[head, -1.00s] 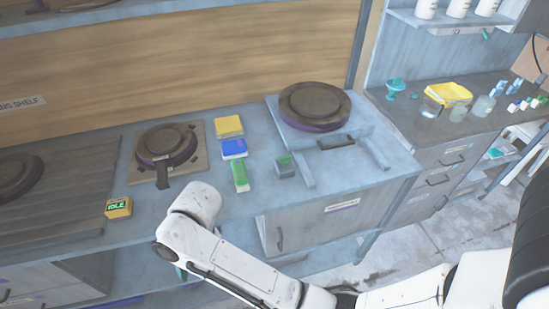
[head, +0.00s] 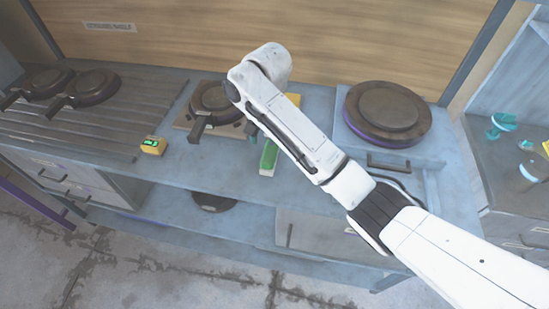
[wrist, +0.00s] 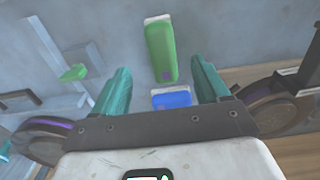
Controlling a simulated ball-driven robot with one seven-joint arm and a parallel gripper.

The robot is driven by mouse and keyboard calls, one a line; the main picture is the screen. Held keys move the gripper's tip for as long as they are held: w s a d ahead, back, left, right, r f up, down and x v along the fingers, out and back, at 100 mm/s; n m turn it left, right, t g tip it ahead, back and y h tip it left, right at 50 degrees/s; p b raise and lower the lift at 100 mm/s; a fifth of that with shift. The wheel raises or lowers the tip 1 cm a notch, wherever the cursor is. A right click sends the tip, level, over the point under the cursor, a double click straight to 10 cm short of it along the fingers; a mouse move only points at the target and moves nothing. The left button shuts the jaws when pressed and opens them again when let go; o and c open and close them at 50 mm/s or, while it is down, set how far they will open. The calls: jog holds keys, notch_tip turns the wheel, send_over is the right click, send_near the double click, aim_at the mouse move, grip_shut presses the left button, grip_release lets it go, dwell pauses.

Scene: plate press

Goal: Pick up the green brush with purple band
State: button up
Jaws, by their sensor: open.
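The green brush (wrist: 160,50) lies on the bench in the wrist view, ahead of my gripper (wrist: 159,78) and between the lines of its two teal fingers. It has a pale end at the top and a small purple mark at its lower end. My gripper is open, with nothing held between the fingers. In the head view the brush (head: 268,158) shows just beside my forearm, which covers part of it. My gripper is mostly hidden behind the arm there.
A blue brush (wrist: 172,98) lies below the green one, between the fingers. A small green-topped grey block (wrist: 75,72) sits to the left. Dark round plates (head: 388,112) stand on the bench.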

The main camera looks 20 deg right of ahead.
aim_at(269, 153)
notch_tip(269, 153, down, 8)
jog(key=shift+w+r+p, duration=0.1)
jog(key=shift+w+p, duration=0.05)
jog(key=shift+p, duration=0.55)
jog(key=c, duration=1.2)
jog(key=shift+r, duration=0.1)
